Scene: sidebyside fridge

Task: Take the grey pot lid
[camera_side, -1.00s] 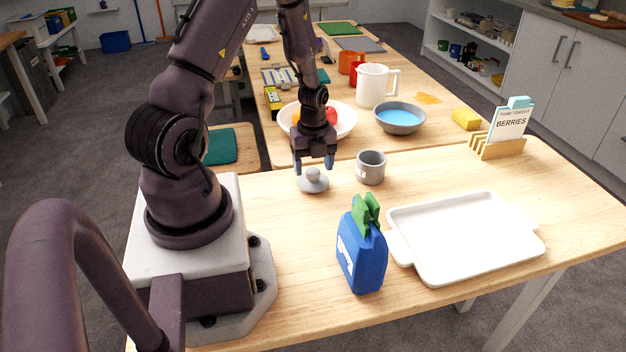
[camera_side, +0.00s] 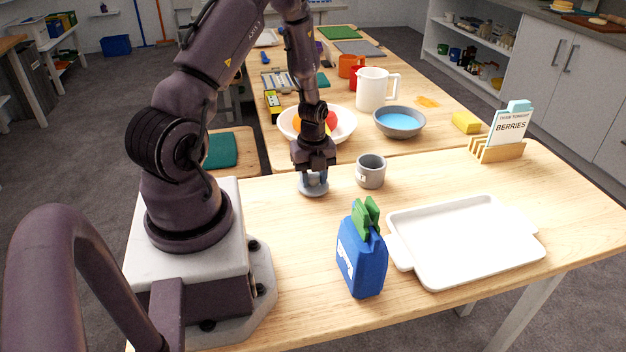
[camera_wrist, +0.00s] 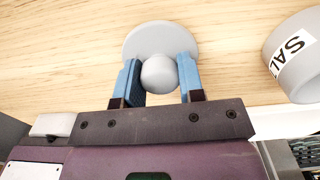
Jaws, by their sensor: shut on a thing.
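The grey pot lid (camera_side: 313,189) lies on the wooden table near its back edge, left of the grey cup. In the wrist view the lid (camera_wrist: 136,45) shows as a grey disc with a round knob (camera_wrist: 159,74). My gripper (camera_side: 312,179) is down over the lid, and its blue fingers hide the knob in the side view. In the wrist view my gripper (camera_wrist: 160,75) has one finger on each side of the knob, shut on it. The lid appears to rest on the table.
A grey cup (camera_side: 370,172) stands close to the right of the lid; its label reads "SAL" in the wrist view (camera_wrist: 292,55). A blue bag (camera_side: 361,262) with a green clip and a white tray (camera_side: 470,238) are nearer the front. A white bowl (camera_side: 345,122) is behind.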

